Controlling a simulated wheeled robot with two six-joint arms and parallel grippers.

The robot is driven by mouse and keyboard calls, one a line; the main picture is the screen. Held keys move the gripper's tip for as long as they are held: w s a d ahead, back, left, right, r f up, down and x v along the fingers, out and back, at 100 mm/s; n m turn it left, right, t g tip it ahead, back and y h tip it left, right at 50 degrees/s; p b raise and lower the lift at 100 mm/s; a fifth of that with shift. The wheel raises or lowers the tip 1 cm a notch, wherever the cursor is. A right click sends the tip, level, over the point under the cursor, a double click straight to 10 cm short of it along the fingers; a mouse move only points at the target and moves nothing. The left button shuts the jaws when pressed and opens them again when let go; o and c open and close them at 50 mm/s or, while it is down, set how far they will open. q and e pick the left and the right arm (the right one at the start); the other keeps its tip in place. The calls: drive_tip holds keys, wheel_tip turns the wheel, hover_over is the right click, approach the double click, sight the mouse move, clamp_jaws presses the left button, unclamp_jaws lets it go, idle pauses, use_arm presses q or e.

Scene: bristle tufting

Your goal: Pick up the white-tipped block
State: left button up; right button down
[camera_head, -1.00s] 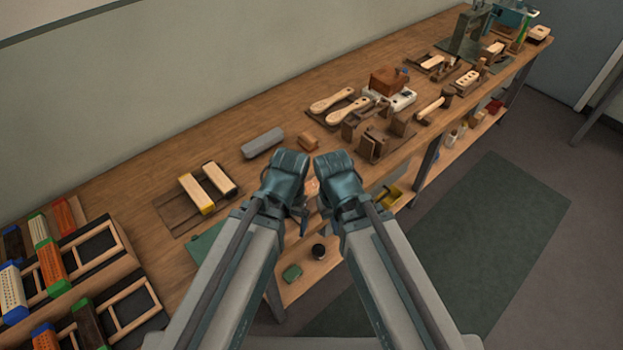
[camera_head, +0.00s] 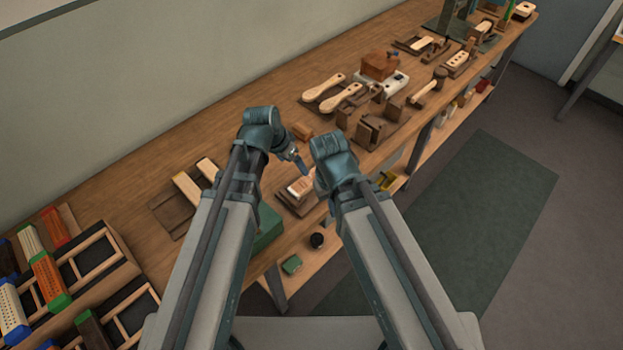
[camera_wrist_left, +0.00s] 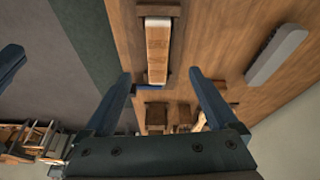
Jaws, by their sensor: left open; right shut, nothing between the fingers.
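The white-tipped block (camera_head: 301,186) is pale wood and lies in a dark brown holder (camera_head: 285,196) near the bench's front edge. My left gripper (camera_head: 299,162) is beside and above the block in the head view. In the left wrist view its open fingers (camera_wrist_left: 160,76) point toward the block's near end, one on each side, with nothing held. My right gripper (camera_head: 318,183) is just right of the block, its fingers mostly hidden behind its wrist; it is shut and empty.
A rack of coloured blocks (camera_head: 71,267) is at the left. Pale blocks (camera_head: 187,188) lie on a dark tray behind my left arm. A grey block (camera_wrist_left: 276,55) lies on the bench. Paddle-shaped handles (camera_head: 324,87) and brown holders (camera_head: 370,131) stand beyond the grippers.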

use_arm(q)
drive_tip(key=w+d+m, duration=0.1)
drive_tip(key=d, duration=0.1)
drive_tip(key=b, duration=0.8)
hover_over(311, 177)
drive_tip(key=s+a, duration=0.1)
drive_tip(key=s, duration=0.1)
drive_tip(key=f, duration=0.7)
drive_tip(key=shift+w+f, duration=0.25)
drive_tip(key=shift+f, duration=0.05)
drive_tip(key=shift+f, duration=0.1)
drive_tip(key=b+x, duration=0.4)
drive_tip(key=shift+a+f+b, duration=0.25)
drive_tip(key=shift+f+b, duration=0.1)
drive_tip(key=shift+f, duration=0.05)
drive_tip(key=shift+w+d+f, duration=0.1)
drive_tip(key=shift+d+f, duration=0.05)
drive_tip(key=shift+f, duration=0.1)
drive_tip(key=shift+r, duration=0.1)
clamp_jaws()
